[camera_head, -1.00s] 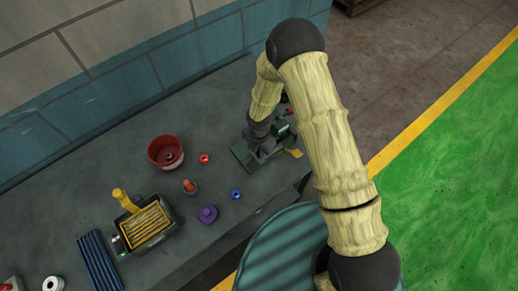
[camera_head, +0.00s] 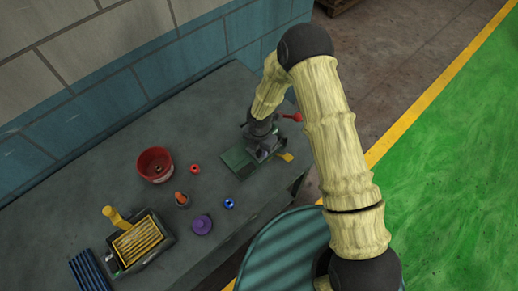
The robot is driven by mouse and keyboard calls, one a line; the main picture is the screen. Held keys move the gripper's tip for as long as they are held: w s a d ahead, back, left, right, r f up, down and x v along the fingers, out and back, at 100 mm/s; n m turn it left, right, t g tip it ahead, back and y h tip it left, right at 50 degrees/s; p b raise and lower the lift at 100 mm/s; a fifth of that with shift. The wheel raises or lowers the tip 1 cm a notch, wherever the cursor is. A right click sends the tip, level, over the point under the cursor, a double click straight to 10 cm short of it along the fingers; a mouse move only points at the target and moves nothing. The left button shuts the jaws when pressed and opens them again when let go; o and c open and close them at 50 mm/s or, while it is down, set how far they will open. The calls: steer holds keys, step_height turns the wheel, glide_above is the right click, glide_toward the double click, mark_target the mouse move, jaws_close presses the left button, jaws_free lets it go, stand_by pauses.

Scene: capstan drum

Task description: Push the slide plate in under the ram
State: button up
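A small press (camera_head: 237,160) with a flat green base stands at the right end of the grey bench. A yellow tab (camera_head: 285,157) sticks out at its right side; it may belong to the slide plate, but I cannot tell for sure. A red-ended lever (camera_head: 292,117) shows behind the press. My gripper (camera_head: 262,148) points down at the press, in among its dark parts. Its fingers are too small and too mixed with the press to tell whether they are open or touching anything. The ram is hidden behind my gripper and wrist.
On the bench (camera_head: 100,190) to the left are a red bowl (camera_head: 154,168), a red ring (camera_head: 195,168), a blue ring (camera_head: 229,203), an orange-topped piece (camera_head: 182,199), a purple knob (camera_head: 201,225) and a yellow-filled tray (camera_head: 140,242). A blue block wall (camera_head: 110,105) runs behind.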

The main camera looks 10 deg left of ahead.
steer(key=shift+o, duration=0.9)
steer(key=shift+r, duration=0.1)
step_height(320, 180, up, 17)
steer(key=b, duration=0.3)
steer(key=shift+r, duration=0.1)
